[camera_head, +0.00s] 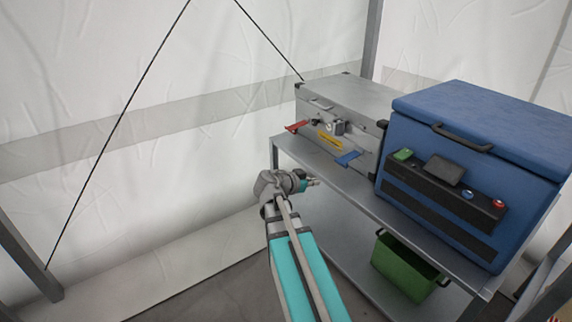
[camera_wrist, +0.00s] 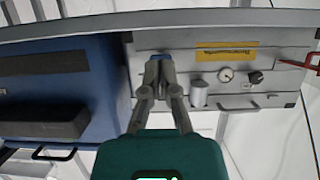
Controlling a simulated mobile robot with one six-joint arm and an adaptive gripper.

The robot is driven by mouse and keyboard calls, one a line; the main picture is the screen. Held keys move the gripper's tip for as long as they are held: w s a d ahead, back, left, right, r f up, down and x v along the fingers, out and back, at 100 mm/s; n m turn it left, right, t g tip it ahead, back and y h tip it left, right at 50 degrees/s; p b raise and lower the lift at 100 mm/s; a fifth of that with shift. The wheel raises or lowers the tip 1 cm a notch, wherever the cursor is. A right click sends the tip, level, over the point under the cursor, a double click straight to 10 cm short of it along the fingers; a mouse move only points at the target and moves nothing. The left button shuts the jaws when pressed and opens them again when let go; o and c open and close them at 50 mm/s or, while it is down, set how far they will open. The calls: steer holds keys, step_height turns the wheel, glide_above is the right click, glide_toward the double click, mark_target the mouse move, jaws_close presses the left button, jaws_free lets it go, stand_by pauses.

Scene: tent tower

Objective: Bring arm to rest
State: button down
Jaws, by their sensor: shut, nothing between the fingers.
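My arm reaches up from the bottom middle of the head view, with turquoise link covers. My gripper (camera_head: 313,183) is at its end, in front of the shelf's left part and below the silver case. In the wrist view my gripper (camera_wrist: 158,64) is shut and empty, its fingertips together. Behind the fingertips in that view is the front of the silver case (camera_wrist: 205,70). I cannot tell from these views how far the fingertips are from the case.
A metal shelf (camera_head: 330,176) carries the silver case (camera_head: 351,98) and a blue box (camera_head: 483,125) with a black handle. A green bin (camera_head: 404,268) stands on the lower level. White tent walls (camera_head: 80,80) and dark cords lie to the left; the floor (camera_head: 225,275) there is clear.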

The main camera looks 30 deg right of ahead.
steer(key=s+a+r+n+g+y+p, duration=0.1)
steer(key=s+a+n+y+p, duration=0.2)
steer(key=a+n+y+p, duration=0.9)
steer(key=s+a+r+n+y+p, duration=0.25)
steer(key=a+n, duration=0.25)
steer(key=a, duration=1.6)
step_height(320, 180, up, 36)
steer(key=p, duration=3.7)
steer(key=shift+d+h, duration=0.3)
steer(key=shift+h, duration=0.05)
steer(key=shift+s+r, duration=0.1)
